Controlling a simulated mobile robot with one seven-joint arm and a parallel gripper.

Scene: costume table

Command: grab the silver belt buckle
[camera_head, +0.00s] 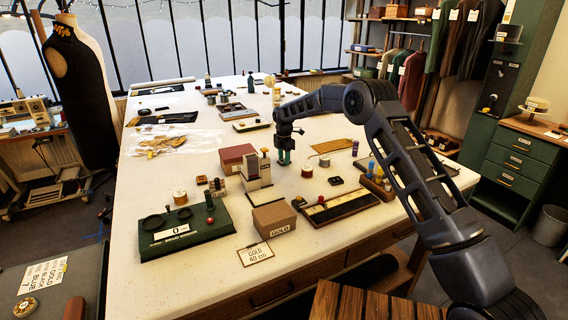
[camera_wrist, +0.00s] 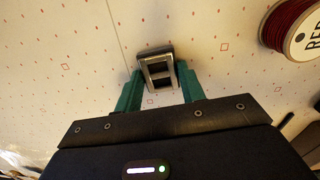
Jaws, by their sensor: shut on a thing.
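The silver belt buckle (camera_wrist: 157,70) shows in the wrist view as a grey metal frame with a crossbar, between the green fingertips of my gripper (camera_wrist: 159,88). The gripper is shut on it, and the patterned white table surface (camera_wrist: 75,60) shows behind. In the head view my gripper (camera_head: 284,158) points down over the middle of the table, behind a cream stand. The buckle cannot be made out there. I cannot tell whether the buckle touches the table.
A red thread spool (camera_wrist: 293,28) lies at the upper right of the wrist view. In the head view a cream stand (camera_head: 257,178), a red box (camera_head: 238,158) and a small red spool (camera_head: 307,171) are near the gripper. A brown box (camera_head: 274,219) stands nearer the front edge.

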